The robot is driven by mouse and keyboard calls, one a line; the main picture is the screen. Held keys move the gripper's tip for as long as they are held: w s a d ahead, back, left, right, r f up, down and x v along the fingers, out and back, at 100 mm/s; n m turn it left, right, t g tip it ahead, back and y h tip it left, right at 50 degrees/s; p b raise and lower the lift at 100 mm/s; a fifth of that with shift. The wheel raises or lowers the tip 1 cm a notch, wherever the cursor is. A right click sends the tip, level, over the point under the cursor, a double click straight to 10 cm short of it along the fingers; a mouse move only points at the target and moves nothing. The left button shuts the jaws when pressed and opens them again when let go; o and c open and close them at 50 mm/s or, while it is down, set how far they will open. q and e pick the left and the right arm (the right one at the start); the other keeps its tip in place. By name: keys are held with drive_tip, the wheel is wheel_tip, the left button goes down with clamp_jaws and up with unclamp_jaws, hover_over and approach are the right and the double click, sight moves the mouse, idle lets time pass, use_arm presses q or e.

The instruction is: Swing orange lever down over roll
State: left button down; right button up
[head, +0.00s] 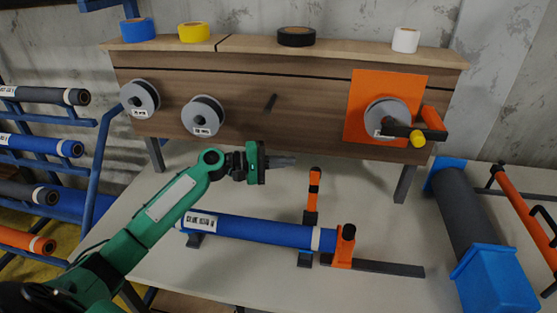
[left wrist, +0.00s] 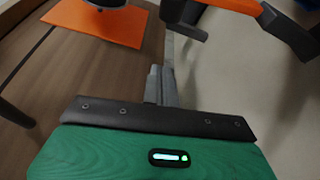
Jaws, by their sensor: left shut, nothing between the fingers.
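The blue roll (head: 258,231) with white end bands lies on low dark supports on the table. An orange lever (head: 313,196) with black bands stands upright just behind the roll, near its right end, not lying over it. An orange bracket (head: 343,249) with a black knob stands at the roll's right end. My left gripper (head: 291,161) is shut and empty, above and left of the lever's top, apart from it. In the left wrist view its closed fingers (left wrist: 160,86) point forward; an orange bar (left wrist: 225,10) shows at the top. My right gripper is out of view.
A wooden rack (head: 240,92) with grey discs and an orange panel (head: 362,88) stands behind. Tape rolls sit on its top. A dark roll with blue ends (head: 466,222) lies at right. Shelved rolls (head: 40,145) stand at left. Bare table (head: 375,222) lies right of the lever.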

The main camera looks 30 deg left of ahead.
sight(314, 189)
use_arm(q)
drive_tip(key=d+p, duration=0.1)
drive_tip(key=d, duration=0.1)
drive_tip(key=d+p, duration=0.1)
drive_tip(key=d, duration=0.1)
drive_tip(key=d+p, duration=0.1)
drive_tip(key=d, duration=0.1)
drive_tip(key=shift+s+r, duration=0.15)
drive_tip(key=shift+s, duration=0.1)
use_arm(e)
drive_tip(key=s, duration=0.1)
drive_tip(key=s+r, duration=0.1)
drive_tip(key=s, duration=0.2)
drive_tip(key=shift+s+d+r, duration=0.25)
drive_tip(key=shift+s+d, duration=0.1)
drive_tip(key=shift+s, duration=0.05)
use_arm(q)
drive_tip(key=shift+a, duration=0.1)
